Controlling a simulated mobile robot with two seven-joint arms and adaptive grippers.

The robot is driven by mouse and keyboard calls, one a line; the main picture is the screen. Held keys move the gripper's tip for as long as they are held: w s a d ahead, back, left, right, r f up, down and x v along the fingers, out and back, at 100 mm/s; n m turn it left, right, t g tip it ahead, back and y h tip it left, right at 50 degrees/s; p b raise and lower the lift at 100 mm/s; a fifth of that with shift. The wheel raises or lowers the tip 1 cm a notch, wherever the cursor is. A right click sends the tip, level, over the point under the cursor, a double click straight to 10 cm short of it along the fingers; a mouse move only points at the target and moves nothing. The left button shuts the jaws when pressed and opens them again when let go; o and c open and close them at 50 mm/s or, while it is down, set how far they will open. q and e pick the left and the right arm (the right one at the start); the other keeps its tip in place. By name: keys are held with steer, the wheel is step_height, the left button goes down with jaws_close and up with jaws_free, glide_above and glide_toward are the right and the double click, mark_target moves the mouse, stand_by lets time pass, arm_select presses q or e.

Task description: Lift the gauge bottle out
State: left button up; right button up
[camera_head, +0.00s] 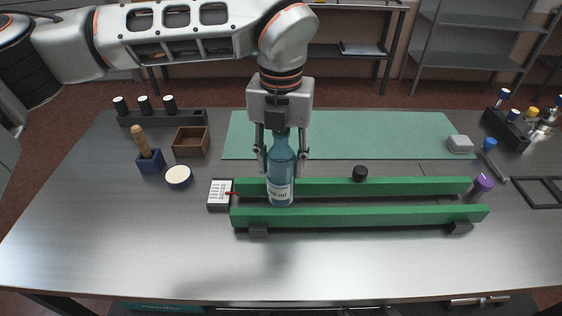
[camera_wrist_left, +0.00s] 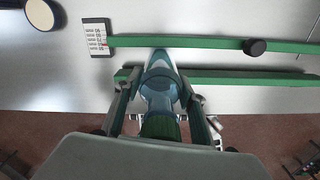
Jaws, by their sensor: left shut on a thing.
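The gauge bottle (camera_head: 281,178) is a blue-teal bottle with a white label. It stands upright between two green rails (camera_head: 360,215), near their left end, in the head view. My left gripper (camera_head: 282,157) comes down from above and is shut on the bottle's upper part. In the left wrist view the bottle (camera_wrist_left: 160,85) lies between the fingers of my left gripper (camera_wrist_left: 162,100). The rear part of the rails (camera_wrist_left: 200,42) also shows there. I cannot tell whether the bottle's base touches anything. My right gripper is not in view.
A white scale card (camera_head: 219,194) with a red pointer stands at the rails' left end. A black knob (camera_head: 360,173) sits by the rear rail and a purple-capped item (camera_head: 482,184) at the right end. A white-topped dish (camera_head: 178,177) and wooden box (camera_head: 191,141) stand left. The front table is clear.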

mark_target(281, 137)
arm_select(q)
steer(key=shift+r+p, duration=1.6)
steer(key=shift+r, duration=1.5)
steer(key=shift+r+p, duration=0.3)
steer(key=shift+r, duration=0.75)
steer(key=shift+r+p, duration=0.5)
steer(key=shift+r, duration=1.1)
steer(key=shift+r+p, duration=0.3)
steer(key=shift+r, duration=1.25)
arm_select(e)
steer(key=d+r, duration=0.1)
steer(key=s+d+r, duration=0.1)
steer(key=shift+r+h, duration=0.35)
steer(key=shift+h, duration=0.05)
arm_select(q)
steer(key=shift+c, duration=0.7)
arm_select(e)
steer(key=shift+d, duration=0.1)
